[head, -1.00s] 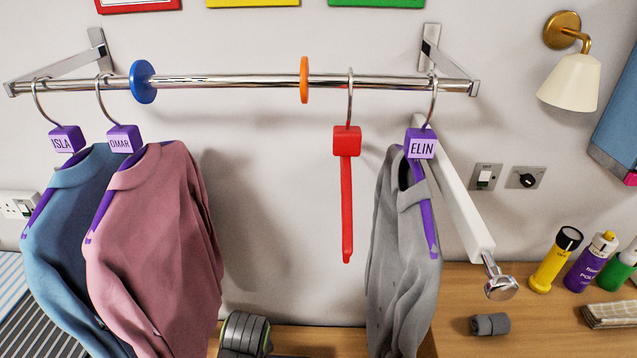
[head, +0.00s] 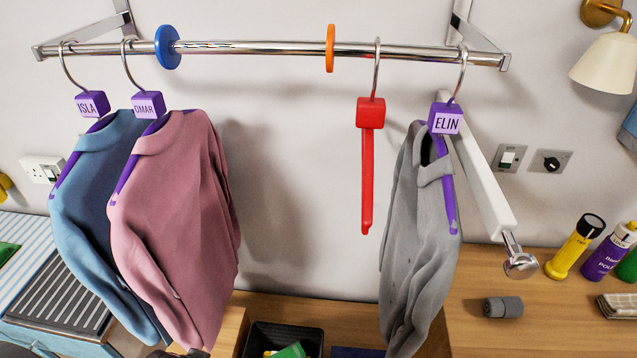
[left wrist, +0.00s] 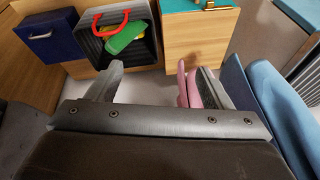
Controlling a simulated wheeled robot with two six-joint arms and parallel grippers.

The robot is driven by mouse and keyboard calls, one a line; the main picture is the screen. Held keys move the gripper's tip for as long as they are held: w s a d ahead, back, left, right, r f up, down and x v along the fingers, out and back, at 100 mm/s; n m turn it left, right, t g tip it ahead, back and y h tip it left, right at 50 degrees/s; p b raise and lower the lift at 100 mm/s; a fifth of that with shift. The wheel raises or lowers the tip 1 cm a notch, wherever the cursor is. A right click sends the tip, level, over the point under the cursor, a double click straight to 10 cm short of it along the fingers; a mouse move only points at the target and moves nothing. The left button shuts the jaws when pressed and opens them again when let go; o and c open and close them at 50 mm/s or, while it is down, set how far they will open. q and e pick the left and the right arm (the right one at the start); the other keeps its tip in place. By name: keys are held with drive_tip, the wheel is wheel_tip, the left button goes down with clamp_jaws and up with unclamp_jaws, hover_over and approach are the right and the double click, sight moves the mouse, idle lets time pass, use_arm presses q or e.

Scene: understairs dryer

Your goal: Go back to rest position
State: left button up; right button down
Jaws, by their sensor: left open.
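My left gripper (left wrist: 155,85) shows in the left wrist view with its two fingers apart. Pink cloth (left wrist: 190,85) lies along the inner side of its right finger; I cannot tell whether they touch. In the head view, the blue ISLA sweater (head: 95,215) and pink OMAR sweater (head: 180,220) hang at the rail's left. The grey ELIN sweater (head: 415,250) hangs at the right. A bare red hanger (head: 368,165) hangs between OMAR and ELIN. My right gripper is not in view.
The chrome rail (head: 260,47) carries a blue disc (head: 168,47) and an orange disc (head: 330,48). A dark bin (head: 265,335) with a green item stands below. A wooden counter (head: 480,340) with bottles is at the right. A white bar (head: 485,175) projects behind ELIN.

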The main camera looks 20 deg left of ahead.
use_arm(q)
wheel_tip(320, 180, down, 27)
drive_tip(key=s+a+g+b, duration=0.1)
drive_tip(key=s+b, duration=0.1)
drive_tip(key=s+d+f+g+b, duration=0.1)
drive_tip(key=s+f+b, duration=0.1)
drive_tip(key=s+f, duration=1.2)
drive_tip(key=shift+f+h, duration=0.4)
drive_tip(key=shift+f, duration=0.15)
